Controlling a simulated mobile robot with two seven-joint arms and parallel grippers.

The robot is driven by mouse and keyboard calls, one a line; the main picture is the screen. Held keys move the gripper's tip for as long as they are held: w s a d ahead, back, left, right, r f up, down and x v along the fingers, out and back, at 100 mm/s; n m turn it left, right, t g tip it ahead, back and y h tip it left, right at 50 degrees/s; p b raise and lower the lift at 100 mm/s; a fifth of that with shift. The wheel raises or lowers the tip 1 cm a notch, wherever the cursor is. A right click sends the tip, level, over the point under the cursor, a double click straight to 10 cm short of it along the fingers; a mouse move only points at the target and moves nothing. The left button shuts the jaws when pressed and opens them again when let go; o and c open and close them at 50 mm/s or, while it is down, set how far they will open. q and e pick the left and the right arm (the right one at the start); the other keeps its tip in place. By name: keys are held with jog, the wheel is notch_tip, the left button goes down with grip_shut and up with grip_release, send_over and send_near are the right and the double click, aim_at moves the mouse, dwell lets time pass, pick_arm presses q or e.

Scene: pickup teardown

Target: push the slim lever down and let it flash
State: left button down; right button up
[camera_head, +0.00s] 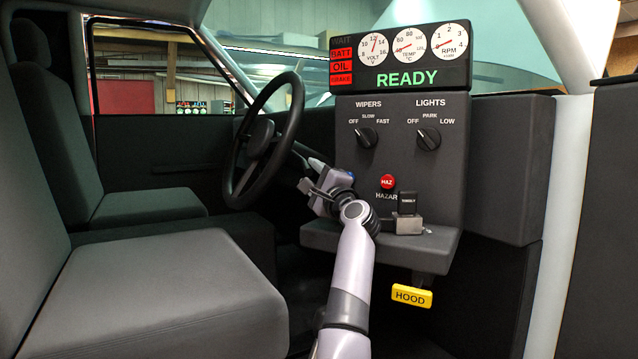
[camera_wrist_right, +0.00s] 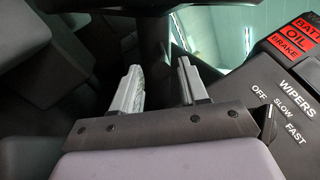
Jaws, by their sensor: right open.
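The slim lever cannot be made out for sure; my right gripper and the steering wheel crowd the area behind the wheel. My right gripper (camera_head: 311,177) is between the steering wheel (camera_head: 264,142) and the left side of the dash panel. In the right wrist view its two grey fingers (camera_wrist_right: 162,85) stand apart with nothing held between them. A dark part of the wheel or column crosses just beyond the fingertips in that view. My left gripper is not in view.
The dash panel (camera_head: 397,155) carries wiper (camera_head: 366,137) and lights (camera_head: 428,138) knobs, a red hazard button (camera_head: 387,182) and a small black-topped switch (camera_head: 407,204). The display (camera_head: 407,80) above reads READY. A yellow HOOD handle (camera_head: 411,296) hangs below. Seats (camera_head: 165,285) fill the left.

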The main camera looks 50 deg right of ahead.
jog(key=shift+v, duration=1.75)
dwell(0.9)
